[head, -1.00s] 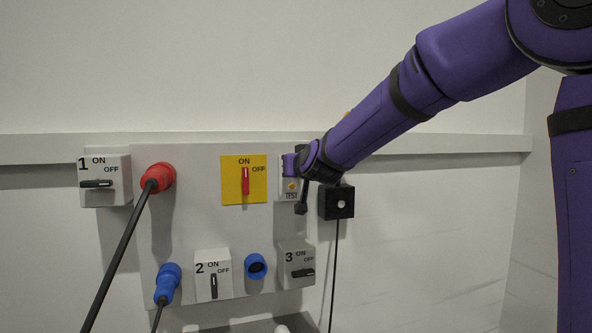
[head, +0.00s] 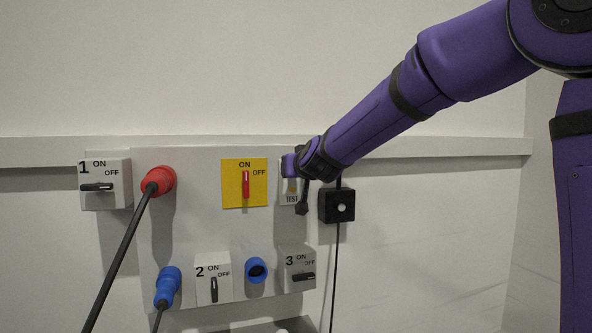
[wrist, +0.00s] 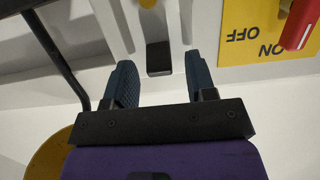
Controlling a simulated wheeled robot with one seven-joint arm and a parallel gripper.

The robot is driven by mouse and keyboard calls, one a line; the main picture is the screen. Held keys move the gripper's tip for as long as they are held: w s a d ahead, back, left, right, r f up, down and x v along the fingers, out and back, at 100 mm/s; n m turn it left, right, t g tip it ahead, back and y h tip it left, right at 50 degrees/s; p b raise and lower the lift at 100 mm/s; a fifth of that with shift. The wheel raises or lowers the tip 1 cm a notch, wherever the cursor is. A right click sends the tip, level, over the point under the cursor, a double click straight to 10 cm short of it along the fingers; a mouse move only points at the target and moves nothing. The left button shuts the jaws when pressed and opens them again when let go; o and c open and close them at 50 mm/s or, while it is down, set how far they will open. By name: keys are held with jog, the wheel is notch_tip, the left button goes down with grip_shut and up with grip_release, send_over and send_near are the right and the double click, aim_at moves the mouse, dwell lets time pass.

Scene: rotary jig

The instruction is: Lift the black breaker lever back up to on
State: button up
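The black breaker lever (wrist: 158,58) shows in the wrist view as a short dark block on a pale breaker. A yellow button (wrist: 152,3) is near it. My gripper (wrist: 159,62) is open, with one blue-grey finger on each side of the lever and visible gaps between. I cannot tell whether the fingers reach its depth. In the head view the breaker (head: 285,195), marked TEST, is partly covered by my wrist, and the lever is hidden.
A yellow plate with a red switch (head: 245,184) is left of the breaker. A black box (head: 341,206) with a hanging cable is close on the right. Switch 3 (head: 297,268) and a blue socket (head: 256,269) are below. Red (head: 160,180) and blue (head: 168,285) plugs are farther left.

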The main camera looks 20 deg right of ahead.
jog(key=v, duration=1)
jog(key=shift+s, duration=0.4)
jog(key=s+d+f+g, duration=0.2)
jog(key=s+f+g, duration=0.1)
jog(key=s, duration=0.7)
jog(key=s+d+f+g, duration=0.2)
jog(key=s+f+g, duration=0.2)
jog(key=s, duration=0.6)
jog(key=s+d+f+g, duration=0.3)
jog(key=s+f, duration=0.4)
jog(key=s, duration=0.4)
jog(key=shift+f, duration=0.2)
